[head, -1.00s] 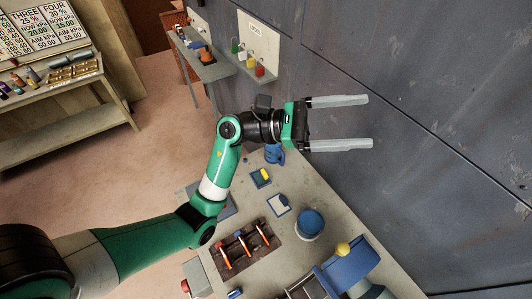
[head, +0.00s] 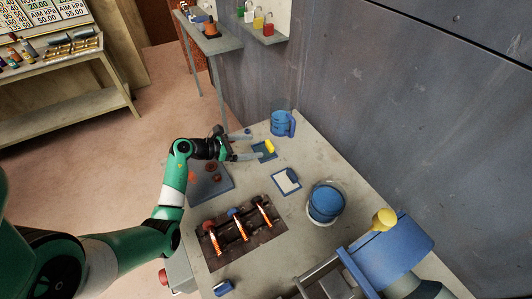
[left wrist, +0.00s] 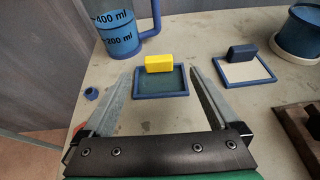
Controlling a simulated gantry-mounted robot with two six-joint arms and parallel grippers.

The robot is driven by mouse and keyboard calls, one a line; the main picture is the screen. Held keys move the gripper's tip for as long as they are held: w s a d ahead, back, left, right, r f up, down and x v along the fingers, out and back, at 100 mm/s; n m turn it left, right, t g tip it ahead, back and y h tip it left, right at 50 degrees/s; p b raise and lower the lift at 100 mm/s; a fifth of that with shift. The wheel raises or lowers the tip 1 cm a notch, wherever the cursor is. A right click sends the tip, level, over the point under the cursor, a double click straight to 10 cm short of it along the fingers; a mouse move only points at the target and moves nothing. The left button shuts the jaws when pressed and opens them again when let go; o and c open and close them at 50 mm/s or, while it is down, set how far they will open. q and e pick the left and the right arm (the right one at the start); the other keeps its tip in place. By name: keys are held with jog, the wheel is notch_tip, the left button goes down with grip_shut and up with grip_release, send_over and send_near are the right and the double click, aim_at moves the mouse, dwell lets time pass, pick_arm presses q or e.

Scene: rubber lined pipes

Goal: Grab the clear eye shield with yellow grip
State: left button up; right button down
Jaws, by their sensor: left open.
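The eye shield (head: 262,153) lies on the workbench. In the left wrist view it is a blue-rimmed panel (left wrist: 162,82) with a dark, teal-looking pane and a yellow block grip (left wrist: 158,62) along its far edge. The yellow grip also shows in the head view (head: 269,146). My left gripper (head: 254,143) is open and empty. In the left wrist view its two pale fingers (left wrist: 160,74) reach forward on either side of the shield, with the yellow grip just beyond the tips. I see no contact. My right gripper is not in view.
A similar panel with a white pane and dark blue grip (left wrist: 246,70) lies to the right. A blue measuring jug (left wrist: 118,34) stands behind left, with a small blue ring (left wrist: 91,93) nearby. A blue pot (head: 326,203) and a dark tray with orange-lit tubes (head: 243,236) are also on the bench.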

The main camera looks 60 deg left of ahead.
aim_at(267, 145)
pick_arm(q)
jog(key=x, duration=0.2)
jog(key=shift+w+f, duration=0.1)
jog(key=shift+w, duration=0.25)
jog(key=b+x, duration=0.3)
jog(key=x, duration=0.1)
jog(key=shift+w+a+f, duration=0.1)
jog(key=shift+f, duration=0.15)
jog(key=shift+w, duration=0.4)
jog(key=shift+c, duration=0.3)
jog(key=c, duration=1.4)
